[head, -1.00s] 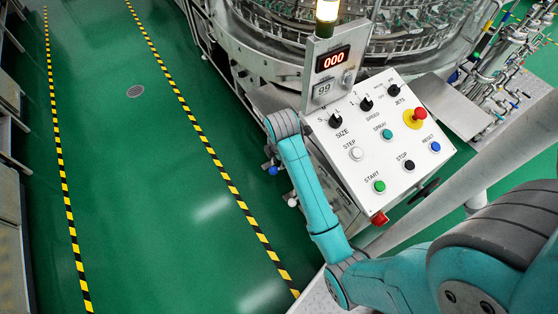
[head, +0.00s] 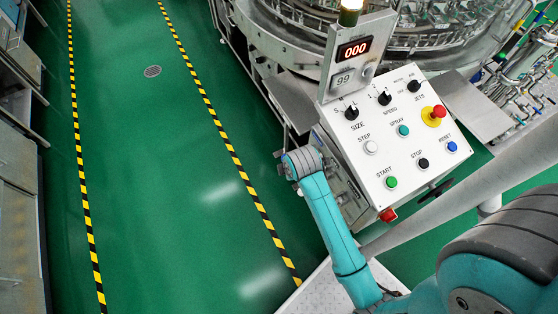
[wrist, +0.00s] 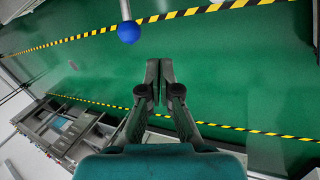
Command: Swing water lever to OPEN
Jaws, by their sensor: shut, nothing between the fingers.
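In the wrist view a lever with a blue ball knob (wrist: 129,31) on a thin metal rod comes in from the top edge. No label or OPEN mark is readable near it. My gripper (wrist: 159,76) is shut and empty, its fingertips close together below and to the right of the blue knob, apart from it in the picture. In the head view my wrist hides the gripper and the blue knob, beside the lower left of the control panel.
The white control panel (head: 385,147) has several buttons, dials and a red emergency stop (head: 438,111). The round washer (head: 400,30) stands behind it. Open green floor (head: 200,150) with striped lines lies to the left. Metal cabinets (head: 18,190) stand at the far left.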

